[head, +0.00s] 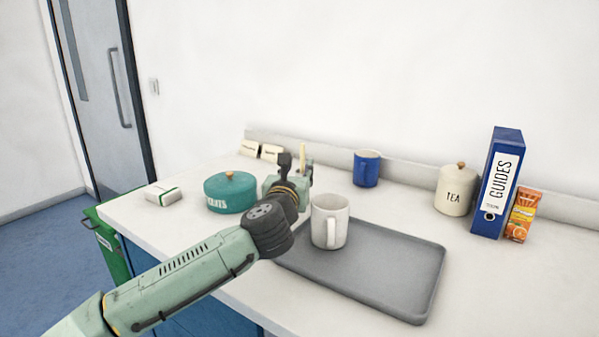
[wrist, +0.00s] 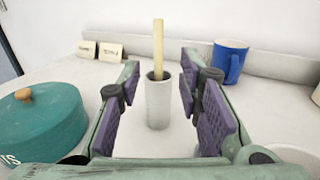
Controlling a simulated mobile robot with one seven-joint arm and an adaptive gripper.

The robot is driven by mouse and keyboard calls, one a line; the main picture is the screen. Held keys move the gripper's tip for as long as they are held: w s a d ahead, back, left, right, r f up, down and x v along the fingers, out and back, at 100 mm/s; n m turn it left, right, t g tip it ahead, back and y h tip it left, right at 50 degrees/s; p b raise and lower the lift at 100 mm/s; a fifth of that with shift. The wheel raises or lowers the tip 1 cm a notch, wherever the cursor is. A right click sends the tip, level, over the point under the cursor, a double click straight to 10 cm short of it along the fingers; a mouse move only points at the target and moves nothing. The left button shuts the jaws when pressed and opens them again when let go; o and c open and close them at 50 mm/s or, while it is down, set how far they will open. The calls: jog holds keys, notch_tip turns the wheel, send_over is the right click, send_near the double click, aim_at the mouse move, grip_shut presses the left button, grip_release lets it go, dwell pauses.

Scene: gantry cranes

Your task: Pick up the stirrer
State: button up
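The stirrer (wrist: 158,48) is a pale wooden stick standing upright in a narrow grey-white holder (wrist: 158,105) in the wrist view. Its lower part is hidden inside the holder. In the head view the top of the stirrer (head: 303,157) shows just behind my gripper (head: 297,172). In the wrist view my gripper (wrist: 158,95) is open, with its purple-padded fingers to the left and right of the holder. The holder stands ahead between them with a gap on each side. The stirrer's top rises above the fingers.
A teal lidded tin (head: 230,193) stands left of my gripper. A white mug (head: 329,222) stands close on the right, on a grey tray (head: 400,262). A blue mug (head: 367,169), tea canister (head: 455,190), blue binder (head: 497,185) and orange carton (head: 522,216) stand farther right. Two small cards (head: 260,151) stand behind.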

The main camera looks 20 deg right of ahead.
aim_at(302, 159)
jog(key=p+x, duration=0.2)
jog(key=x, duration=0.5)
jog(key=shift+w+d, duration=0.1)
jog(key=shift+w, duration=0.3)
grip_shut()
